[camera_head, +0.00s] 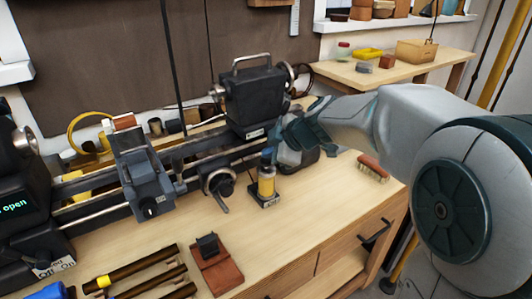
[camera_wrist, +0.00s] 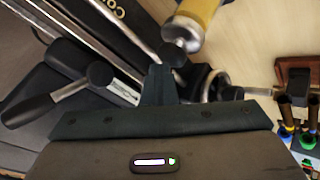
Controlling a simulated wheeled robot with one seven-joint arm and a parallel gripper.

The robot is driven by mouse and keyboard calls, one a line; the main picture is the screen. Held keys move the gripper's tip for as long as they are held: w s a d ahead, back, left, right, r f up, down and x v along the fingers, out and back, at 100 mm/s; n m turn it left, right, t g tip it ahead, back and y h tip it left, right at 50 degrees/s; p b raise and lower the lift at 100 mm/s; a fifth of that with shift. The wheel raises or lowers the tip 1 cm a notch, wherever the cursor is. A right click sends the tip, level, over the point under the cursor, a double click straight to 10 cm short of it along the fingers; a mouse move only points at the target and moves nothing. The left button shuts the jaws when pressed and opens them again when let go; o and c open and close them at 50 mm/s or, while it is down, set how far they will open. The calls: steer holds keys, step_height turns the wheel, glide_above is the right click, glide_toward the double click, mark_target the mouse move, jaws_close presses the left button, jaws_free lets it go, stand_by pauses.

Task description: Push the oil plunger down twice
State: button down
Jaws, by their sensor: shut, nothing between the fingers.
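The oiler has an amber cylinder (camera_head: 266,184) on a dark square base and stands upright on the bench in front of the lathe. Its dark plunger top (camera_head: 266,158) is close beside my gripper (camera_head: 275,148), which comes in from the right. In the wrist view, the amber cylinder (camera_wrist: 199,12) is at the top edge, and a dark round knob (camera_wrist: 181,42) lies just beyond the tips of my gripper (camera_wrist: 160,72). The fingers are shut together and empty. I cannot tell whether they touch the knob.
The lathe (camera_head: 150,178) runs along behind the oiler, with a handwheel (camera_head: 218,182) just left of it. A brush (camera_head: 373,167) lies to the right. A brown block (camera_head: 216,272) and several dark rods (camera_head: 140,275) are front left. Bench in front of the oiler is clear.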

steer(key=shift+r+p, duration=0.3)
steer(key=shift+r, duration=1.35)
step_height(320, 180, up, 5)
steer(key=shift+p, duration=1)
steer(key=s+d+f+m+g+h+p, duration=0.1)
steer(key=s+d+f+m+h, duration=0.1)
steer(key=s+d+m, duration=0.3)
steer(key=s+d+f+m+g+h+p, duration=0.1)
steer(key=s+d+f+m+h, duration=0.1)
steer(key=s+d+f+m, duration=0.2)
steer(key=s+d+f+m+g+h+p, duration=0.1)
steer(key=s+d+f+m+h, duration=0.1)
steer(key=s+d+m, duration=0.3)
steer(key=s+f+m, duration=0.1)
steer(key=s+m, duration=0.3)
steer(key=s, duration=0.6)
steer(key=shift+s+d+f+g+h, duration=0.25)
steer(key=shift+d+f+g+h, duration=0.05)
steer(key=shift+d+f, duration=0.05)
